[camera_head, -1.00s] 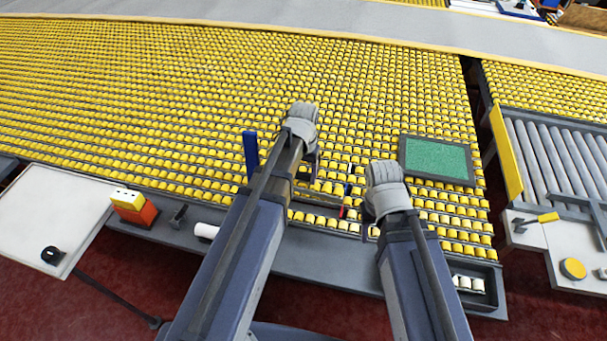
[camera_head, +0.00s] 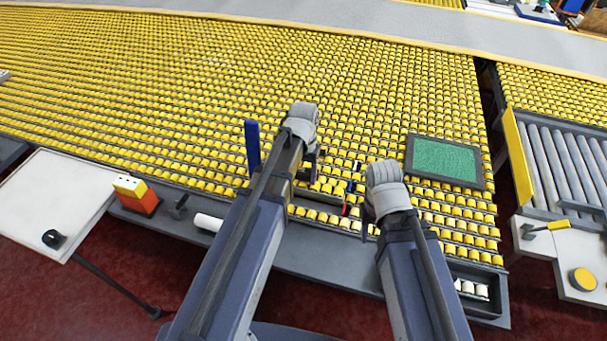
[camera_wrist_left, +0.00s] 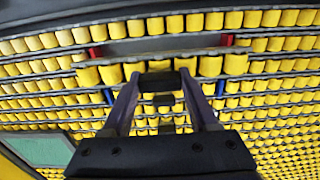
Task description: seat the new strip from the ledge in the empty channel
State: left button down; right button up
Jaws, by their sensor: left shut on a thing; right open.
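My left gripper (camera_wrist_left: 160,76) is shut on the new strip (camera_wrist_left: 118,73), a short row of yellow rollers, gripped at its middle. In the left wrist view the strip lies alongside the empty channel (camera_wrist_left: 150,46), a bare grey slot with red marks at both ends. I cannot tell how high the strip is above the bed. In the head view my left gripper (camera_head: 312,172) is over the roller bed, and its arm partly hides strip and channel. My right gripper (camera_head: 368,226) is open and empty, right of the red mark (camera_head: 346,210); its fingertips are mostly hidden.
The yellow roller bed (camera_head: 150,90) fills the surface around. A green panel (camera_head: 443,160) lies right of my grippers, and a blue post (camera_head: 252,145) stands to the left. The grey front ledge (camera_head: 290,255) carries a white roll (camera_head: 208,222) and an orange box (camera_head: 138,196).

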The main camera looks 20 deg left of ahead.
pick_arm(q)
jog(key=shift+f+b, duration=1.75)
jog(key=shift+f, duration=0.3)
pick_arm(e)
send_over(368, 256)
jog(key=shift+w+a+f, duration=0.1)
jog(key=shift+f, duration=0.95)
jog(key=shift+a+f, duration=0.1)
jog(key=shift+f, duration=0.95)
pick_arm(q)
jog(key=shift+f+b, duration=2.3)
jog(key=shift+f, duration=0.05)
pick_arm(e)
jog(key=shift+f, duration=2.3)
pick_arm(q)
jog(key=shift+c, duration=0.4)
grip_release()
jog(key=shift+r, duration=0.1)
jog(key=shift+r, duration=0.1)
pick_arm(e)
jog(key=shift+r, duration=0.15)
pick_arm(q)
notch_tip(368, 256, up, 8)
jog(key=p, duration=0.8)
pick_arm(e)
notch_tip(368, 256, up, 8)
pick_arm(q)
jog(key=shift+f, duration=0.2)
pick_arm(e)
jog(key=shift+f, duration=0.2)
